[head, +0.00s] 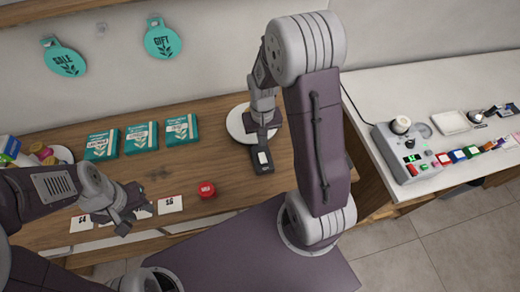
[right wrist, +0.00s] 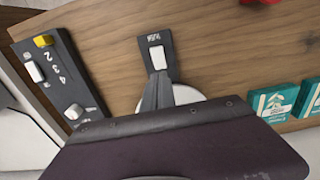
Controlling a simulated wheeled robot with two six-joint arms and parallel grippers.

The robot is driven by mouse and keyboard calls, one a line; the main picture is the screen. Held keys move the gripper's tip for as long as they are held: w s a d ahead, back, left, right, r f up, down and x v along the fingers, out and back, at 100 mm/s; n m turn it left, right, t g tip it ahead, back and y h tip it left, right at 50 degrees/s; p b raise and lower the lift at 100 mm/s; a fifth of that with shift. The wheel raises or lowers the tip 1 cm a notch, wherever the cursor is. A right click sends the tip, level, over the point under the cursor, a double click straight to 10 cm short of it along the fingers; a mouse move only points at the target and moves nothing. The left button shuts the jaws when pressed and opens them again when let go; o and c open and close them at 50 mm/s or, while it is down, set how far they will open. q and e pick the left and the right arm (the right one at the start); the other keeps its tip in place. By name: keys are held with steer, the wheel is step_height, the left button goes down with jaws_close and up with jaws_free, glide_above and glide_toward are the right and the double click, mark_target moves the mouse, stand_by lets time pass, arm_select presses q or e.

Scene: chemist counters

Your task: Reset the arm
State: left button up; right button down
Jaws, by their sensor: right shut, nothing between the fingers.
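My right arm reaches over the wooden counter in the head view. My right gripper (head: 263,125) is shut and empty, above the edge of a round white disc (head: 236,124).
A red round button (head: 206,189) sits between the grippers. Several teal boxes (head: 141,137) stand behind. A grey control box (head: 406,152) is on the white counter at right. A dark panel with a yellow knob (right wrist: 43,41) shows in the right wrist view.

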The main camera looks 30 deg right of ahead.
steer(key=s+a+r+n, duration=0.1)
steer(key=s+a+r, duration=0.1)
steer(key=s, duration=0.2)
steer(key=s+a+r+n+t, duration=0.1)
steer(key=s+a+r, duration=0.1)
steer(key=s+a, duration=0.1)
steer(key=shift+s+r+b, duration=0.25)
steer(key=shift+s+b, duration=0.15)
steer(key=shift+s, duration=0.4)
